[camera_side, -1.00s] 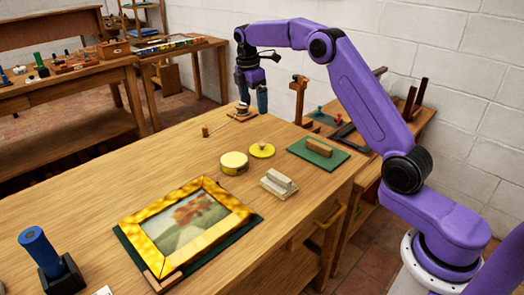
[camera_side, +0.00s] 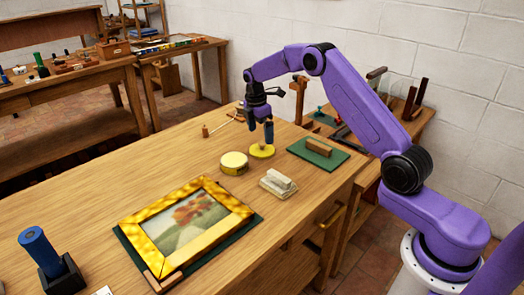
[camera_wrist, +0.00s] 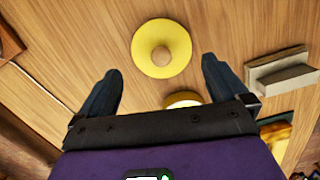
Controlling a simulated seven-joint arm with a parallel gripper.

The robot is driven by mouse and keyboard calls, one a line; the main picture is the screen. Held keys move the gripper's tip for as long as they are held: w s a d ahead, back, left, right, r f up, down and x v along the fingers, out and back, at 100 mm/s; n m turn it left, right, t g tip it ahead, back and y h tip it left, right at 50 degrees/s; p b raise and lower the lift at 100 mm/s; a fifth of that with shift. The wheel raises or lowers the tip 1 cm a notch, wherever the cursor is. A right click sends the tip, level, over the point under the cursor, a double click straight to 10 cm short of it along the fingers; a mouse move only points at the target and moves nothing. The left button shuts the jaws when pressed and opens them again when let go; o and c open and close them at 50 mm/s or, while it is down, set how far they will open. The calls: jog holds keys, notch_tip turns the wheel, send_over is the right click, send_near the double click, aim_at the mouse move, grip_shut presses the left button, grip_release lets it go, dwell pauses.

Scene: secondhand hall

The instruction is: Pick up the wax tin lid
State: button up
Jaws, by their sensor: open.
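The wax tin lid (camera_side: 262,154) is a yellow disc with a small tan knob, lying flat on the wooden bench. In the wrist view the lid (camera_wrist: 144,55) shows whole, with its knob near the centre. The yellow wax tin (camera_side: 234,164) stands beside it, apart from it; in the wrist view the tin (camera_wrist: 183,97) is partly hidden behind my gripper body. My gripper (camera_side: 259,131) is open and empty, fingers pointing down, above the lid. In the wrist view the lid's knob lies a little beyond my fingertips (camera_wrist: 161,66), roughly centred between them.
A pale block (camera_side: 278,184) sits close in front of the lid. A brush-like wooden block (camera_side: 319,147) lies on a green mat (camera_side: 333,160) to the right. A yellow-framed picture (camera_side: 150,226) lies nearer the camera.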

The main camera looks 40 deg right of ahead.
aim_at(262, 143)
jog(key=shift+s+d+f, duration=0.1)
jog(key=shift+d+f, duration=0.05)
jog(key=shift+f, duration=1.2)
jog(key=shift+d+f, duration=0.1)
jog(key=shift+f, duration=1.25)
jog(key=c, duration=0.7)
